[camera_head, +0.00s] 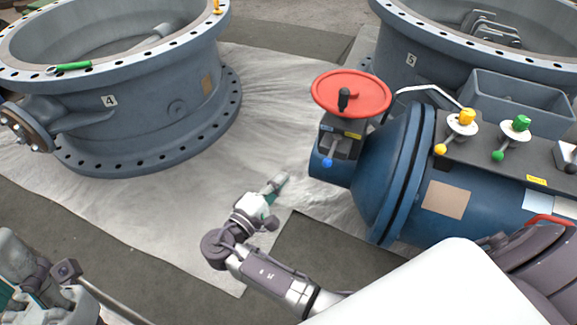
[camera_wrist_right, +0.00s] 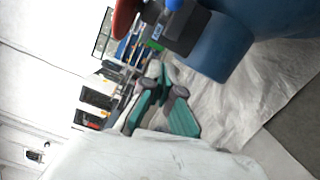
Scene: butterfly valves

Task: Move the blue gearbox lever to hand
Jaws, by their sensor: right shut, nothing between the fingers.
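The blue gearbox lever (camera_head: 327,162) is a small lever with a blue ball end on the dark gearbox, below the red handwheel (camera_head: 350,93). It points down and slightly left in the head view. Its blue ball (camera_wrist_right: 175,4) shows at the top edge of the right wrist view. My right gripper (camera_head: 280,181) is below and left of the lever, apart from it. Its fingers (camera_wrist_right: 158,72) are shut and empty. My left gripper (camera_head: 62,270) seems to be at the lower left edge, partly cut off, so its jaws are unclear.
The blue valve body (camera_head: 400,150) carries yellow (camera_head: 440,149) and green (camera_head: 498,155) ball levers on its right. A grey flanged ring marked 4 (camera_head: 150,110) stands at left. A grey bin (camera_head: 520,100) is behind. The pale sheet (camera_head: 150,210) is open around my right gripper.

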